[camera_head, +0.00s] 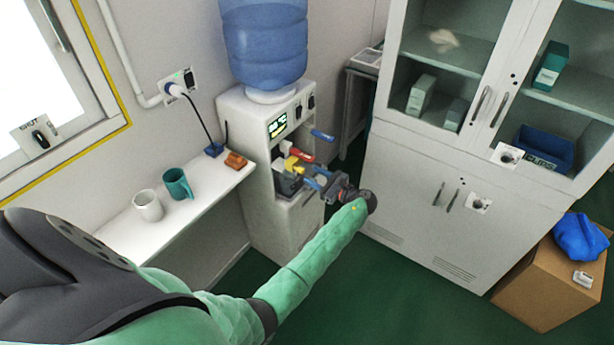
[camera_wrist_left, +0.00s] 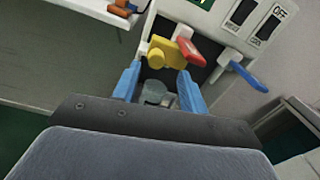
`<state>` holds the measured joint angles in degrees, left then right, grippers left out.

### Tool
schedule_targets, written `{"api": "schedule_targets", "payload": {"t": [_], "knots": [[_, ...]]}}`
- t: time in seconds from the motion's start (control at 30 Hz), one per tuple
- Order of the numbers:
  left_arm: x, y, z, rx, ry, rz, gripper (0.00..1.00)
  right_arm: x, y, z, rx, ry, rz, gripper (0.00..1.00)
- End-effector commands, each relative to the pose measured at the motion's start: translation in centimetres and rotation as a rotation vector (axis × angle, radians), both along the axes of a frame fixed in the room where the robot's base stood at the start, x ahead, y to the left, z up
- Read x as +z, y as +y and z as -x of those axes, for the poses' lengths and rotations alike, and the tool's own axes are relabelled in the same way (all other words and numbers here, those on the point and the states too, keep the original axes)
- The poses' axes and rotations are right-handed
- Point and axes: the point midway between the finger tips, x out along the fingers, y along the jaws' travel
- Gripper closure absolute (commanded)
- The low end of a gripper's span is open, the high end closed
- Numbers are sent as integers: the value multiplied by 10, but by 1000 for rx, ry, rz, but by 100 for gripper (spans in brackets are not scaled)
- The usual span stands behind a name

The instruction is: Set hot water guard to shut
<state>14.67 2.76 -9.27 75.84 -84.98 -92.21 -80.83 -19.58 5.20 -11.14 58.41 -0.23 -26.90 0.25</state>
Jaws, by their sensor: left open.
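The water dispenser (camera_head: 256,130) stands against the wall with a blue bottle on top. On its front are a red lever (camera_head: 301,152) and a blue lever (camera_head: 322,136). A yellow part (camera_head: 293,163), which looks like the hot water guard, sits by the red lever. In the left wrist view the yellow guard (camera_wrist_left: 163,52) lies just beyond my fingertips, with the red lever (camera_wrist_left: 190,51) beside it to the right. My left gripper (camera_head: 312,178) is open and empty, its blue fingers (camera_wrist_left: 159,88) pointing at the guard, apparently not gripping it. My right gripper is out of view.
A white shelf (camera_head: 120,228) on the left holds a white mug (camera_head: 148,205), a teal mug (camera_head: 178,184) and small items. A grey cabinet (camera_head: 420,170) stands to the right of the dispenser. A cardboard box (camera_head: 540,290) is at the far right. Green floor between is clear.

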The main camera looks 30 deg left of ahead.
Motion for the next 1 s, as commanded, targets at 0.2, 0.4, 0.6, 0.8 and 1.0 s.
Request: {"api": "schedule_targets", "payload": {"t": [0.2,0.4,0.6,0.8,1.0], "knots": [[-1,-19,2,-1,0,-1,57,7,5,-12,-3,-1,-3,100],[0,-22,2,-1,1,-1,57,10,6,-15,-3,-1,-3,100],[0,-22,2,-1,1,-1,57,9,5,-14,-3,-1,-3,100],[0,-21,2,-1,-6,-1,57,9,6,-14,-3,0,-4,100],[0,-22,-3,-24,-148,16,57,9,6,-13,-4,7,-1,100]]}}
